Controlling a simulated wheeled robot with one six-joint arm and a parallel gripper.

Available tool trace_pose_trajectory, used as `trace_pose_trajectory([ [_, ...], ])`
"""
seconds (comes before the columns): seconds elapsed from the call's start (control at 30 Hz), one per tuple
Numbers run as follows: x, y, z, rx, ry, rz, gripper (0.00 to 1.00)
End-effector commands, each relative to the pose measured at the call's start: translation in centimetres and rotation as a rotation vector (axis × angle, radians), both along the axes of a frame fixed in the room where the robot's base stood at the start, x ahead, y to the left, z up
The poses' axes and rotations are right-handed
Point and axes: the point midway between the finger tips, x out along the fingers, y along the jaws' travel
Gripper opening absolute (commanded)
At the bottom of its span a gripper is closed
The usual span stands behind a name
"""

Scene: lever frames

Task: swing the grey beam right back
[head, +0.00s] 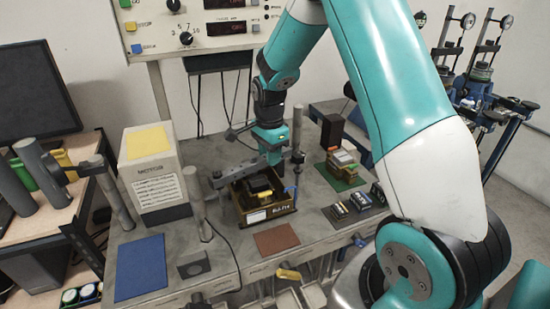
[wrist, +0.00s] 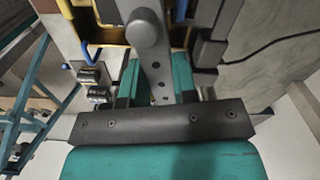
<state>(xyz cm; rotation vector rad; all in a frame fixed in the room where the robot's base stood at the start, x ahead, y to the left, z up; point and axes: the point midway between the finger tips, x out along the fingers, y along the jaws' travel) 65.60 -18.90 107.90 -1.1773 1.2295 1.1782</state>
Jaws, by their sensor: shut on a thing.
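The grey beam (head: 240,169) lies above an open yellow-brown box (head: 254,218) in the head view, reaching from near the left post (head: 197,195) towards the right post (head: 297,128). My gripper (head: 271,154) comes down from above at the beam's right part. In the wrist view the beam (wrist: 156,68) runs between the two teal fingers of my gripper (wrist: 157,82), which are shut on it. A round grey knob (wrist: 146,29) stands on the beam there. The box holds a black item (head: 258,187), partly under the beam. The beam's far end is partly hidden by my gripper.
A white instrument box (head: 155,180) stands left of the beam. A black block (head: 332,130) and stacked parts on a green mat (head: 345,178) stand to the right. Small dark parts (head: 350,209) lie at the front right. A blue mat (head: 141,268) and a brown mat (head: 277,240) are bare.

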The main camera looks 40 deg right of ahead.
Motion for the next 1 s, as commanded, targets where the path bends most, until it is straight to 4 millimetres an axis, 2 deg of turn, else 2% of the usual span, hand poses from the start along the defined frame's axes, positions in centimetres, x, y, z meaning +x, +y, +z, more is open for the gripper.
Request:
trace_pose_trajectory([
  [0.47,6.9,1.3,0.1,-0.001,-0.003,0.453,0.00],
  [0.7,9.8,3.0,0.1,-0.002,-0.003,0.679,0.00],
  [1.0,12.4,5.4,0.1,-0.002,-0.004,0.913,0.00],
])
